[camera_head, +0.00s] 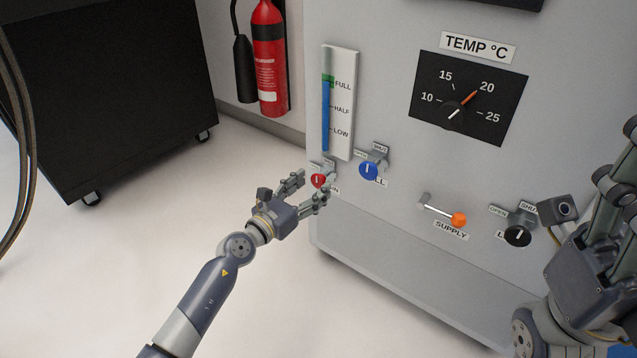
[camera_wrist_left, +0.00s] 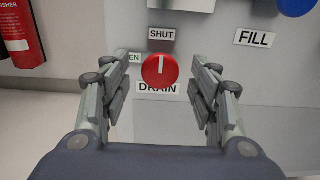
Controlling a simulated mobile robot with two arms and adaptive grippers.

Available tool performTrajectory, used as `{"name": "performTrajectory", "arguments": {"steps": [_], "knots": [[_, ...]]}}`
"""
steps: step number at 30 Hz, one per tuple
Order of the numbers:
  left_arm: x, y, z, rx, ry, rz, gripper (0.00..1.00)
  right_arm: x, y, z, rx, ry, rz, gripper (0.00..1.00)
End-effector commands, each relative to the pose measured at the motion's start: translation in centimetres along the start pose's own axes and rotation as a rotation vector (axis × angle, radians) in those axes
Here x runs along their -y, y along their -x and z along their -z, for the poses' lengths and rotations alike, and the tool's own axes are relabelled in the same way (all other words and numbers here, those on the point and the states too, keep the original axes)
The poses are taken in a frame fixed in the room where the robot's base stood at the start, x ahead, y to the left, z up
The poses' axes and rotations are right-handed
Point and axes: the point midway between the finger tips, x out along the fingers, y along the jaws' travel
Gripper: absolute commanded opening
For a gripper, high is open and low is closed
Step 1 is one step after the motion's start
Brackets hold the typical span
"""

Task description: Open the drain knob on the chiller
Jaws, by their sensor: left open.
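The red drain knob (camera_head: 318,180) is on the chiller's front face at its lower left. In the left wrist view the knob (camera_wrist_left: 160,70) sits above the DRAIN label, its white mark upright toward the SHUT label (camera_wrist_left: 161,34); the OPEN label (camera_wrist_left: 134,58) is partly hidden to its left. My left gripper (camera_head: 312,186) is open, with one finger on each side of the knob in its wrist view; I cannot tell whether they touch it. My right gripper (camera_head: 612,180) is at the right edge, partly cut off; its jaw state is unclear.
A blue FILL knob (camera_head: 368,170) is close to the right of the red knob. An orange-ended SUPPLY lever (camera_head: 440,211) and a black knob (camera_head: 517,236) are farther right. A level gauge (camera_head: 340,104) is above. Open floor (camera_head: 110,240) lies left of the chiller.

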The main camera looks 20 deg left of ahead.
Motion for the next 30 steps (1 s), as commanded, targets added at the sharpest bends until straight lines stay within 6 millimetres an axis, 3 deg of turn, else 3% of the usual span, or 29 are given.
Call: {"name": "performTrajectory", "arguments": {"steps": [7,19,25,30], "knots": [[0.1,-2.9,0.1,0.001,0.001,0.001,0.56,0.2,-0.3,0.4,-0.027,0.004,0.01,0.56],[0.0,-3.4,0.0,-0.001,0.0,0.001,0.56,0.2,-0.7,0.5,-0.035,0.005,0.014,0.56],[0.0,-3.4,0.0,-0.001,0.0,0.001,0.11,0.2,-0.7,0.5,-0.036,0.004,0.014,0.56],[0.0,-3.4,0.0,0.0,0.001,0.0,0.11,0.2,-0.7,0.5,-0.035,0.004,0.013,0.56]]}}
